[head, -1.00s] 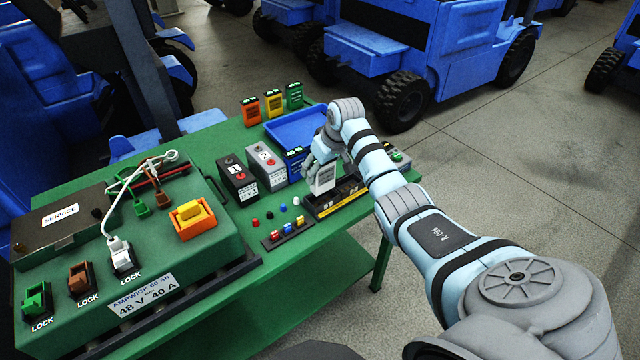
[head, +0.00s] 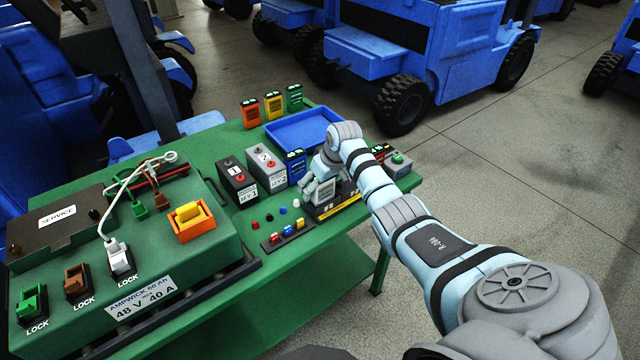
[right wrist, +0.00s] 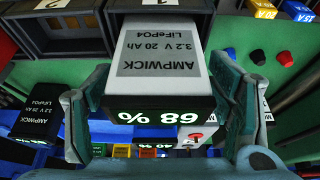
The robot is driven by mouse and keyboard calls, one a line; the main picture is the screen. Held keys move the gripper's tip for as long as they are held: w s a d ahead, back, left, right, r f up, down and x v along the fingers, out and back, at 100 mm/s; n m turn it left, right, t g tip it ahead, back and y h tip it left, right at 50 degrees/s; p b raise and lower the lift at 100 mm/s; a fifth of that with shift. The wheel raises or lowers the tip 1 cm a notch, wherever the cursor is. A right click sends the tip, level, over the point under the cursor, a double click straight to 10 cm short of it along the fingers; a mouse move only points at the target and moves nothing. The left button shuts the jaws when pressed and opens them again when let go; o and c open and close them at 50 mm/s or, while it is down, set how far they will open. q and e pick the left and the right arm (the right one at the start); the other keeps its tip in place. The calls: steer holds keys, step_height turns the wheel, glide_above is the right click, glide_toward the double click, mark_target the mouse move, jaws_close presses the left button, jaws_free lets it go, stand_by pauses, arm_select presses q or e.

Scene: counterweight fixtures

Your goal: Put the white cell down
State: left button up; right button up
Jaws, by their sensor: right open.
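The white cell (right wrist: 160,55) has a pale label face reading AMPWICK 3.2 V 20 Ah LiFePO4 and a dark end with a lit percentage. In the right wrist view it lies between the fingers of my right gripper (right wrist: 158,112), which are open on either side of it. Its far end meets a dark bay at the top of that view; I cannot tell how deep it sits. In the head view my right gripper (head: 322,190) is low over the dark yellow-striped holder (head: 345,208) and partly hides it. My left gripper is not in view.
A blue tray (head: 300,130) lies behind the gripper. Grey box 2 (head: 265,168) and dark box 1 (head: 236,183) stand to its left. A strip of small coloured pieces (head: 283,237) lies in front. A green charger unit (head: 150,250) fills the table's left.

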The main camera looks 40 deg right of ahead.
steer(key=p+v, duration=0.3)
steer(key=v, duration=0.9)
steer(key=shift+r, duration=0.15)
